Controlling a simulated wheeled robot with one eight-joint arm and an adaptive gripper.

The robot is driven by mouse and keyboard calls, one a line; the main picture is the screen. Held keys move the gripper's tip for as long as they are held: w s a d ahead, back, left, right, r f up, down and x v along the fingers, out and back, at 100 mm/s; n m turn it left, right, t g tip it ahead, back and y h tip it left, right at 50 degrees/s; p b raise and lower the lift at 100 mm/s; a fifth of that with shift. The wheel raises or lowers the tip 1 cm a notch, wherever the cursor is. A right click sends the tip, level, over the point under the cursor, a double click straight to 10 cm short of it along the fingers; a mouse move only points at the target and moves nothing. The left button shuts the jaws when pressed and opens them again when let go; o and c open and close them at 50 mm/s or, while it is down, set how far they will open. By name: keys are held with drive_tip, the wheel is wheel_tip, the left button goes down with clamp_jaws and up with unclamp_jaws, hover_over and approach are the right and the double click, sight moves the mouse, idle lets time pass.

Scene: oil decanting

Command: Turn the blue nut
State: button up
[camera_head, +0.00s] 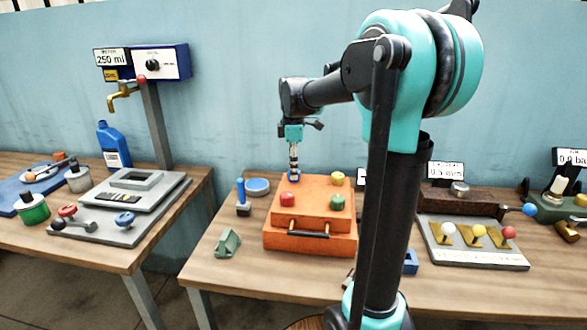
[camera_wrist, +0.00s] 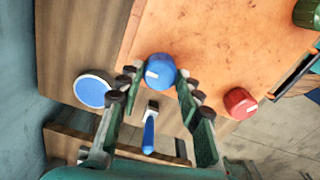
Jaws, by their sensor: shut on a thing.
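The blue nut (camera_wrist: 161,68) sits at a corner of the orange box (camera_head: 310,240) and has a white mark on its left side in the wrist view. My gripper (camera_wrist: 159,80) has a finger on each side of the nut and is shut on it. In the head view my gripper (camera_head: 294,172) points straight down at the back left of the box top, and the nut is mostly hidden there. A red nut (camera_head: 288,199), a green nut (camera_head: 337,202) and a yellow nut (camera_head: 337,178) stand apart on the same box; the red nut also shows in the wrist view (camera_wrist: 240,103).
A blue round dish (camera_head: 257,187) and a blue-handled tool (camera_head: 242,197) stand left of the box. A grey panel with colored levers (camera_head: 475,243) is on the right. A gap separates the left table.

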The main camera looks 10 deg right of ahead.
drive_tip(key=shift+m, duration=0.3)
drive_tip(key=m, duration=1.1)
drive_tip(key=shift+w+m, duration=0.1)
drive_tip(key=shift+m, duration=0.3)
drive_tip(key=m, duration=1.1)
drive_tip(key=shift+d, duration=0.1)
drive_tip(key=shift+m, duration=0.4)
drive_tip(key=o, duration=1.2)
drive_tip(key=shift+c, duration=0.2)
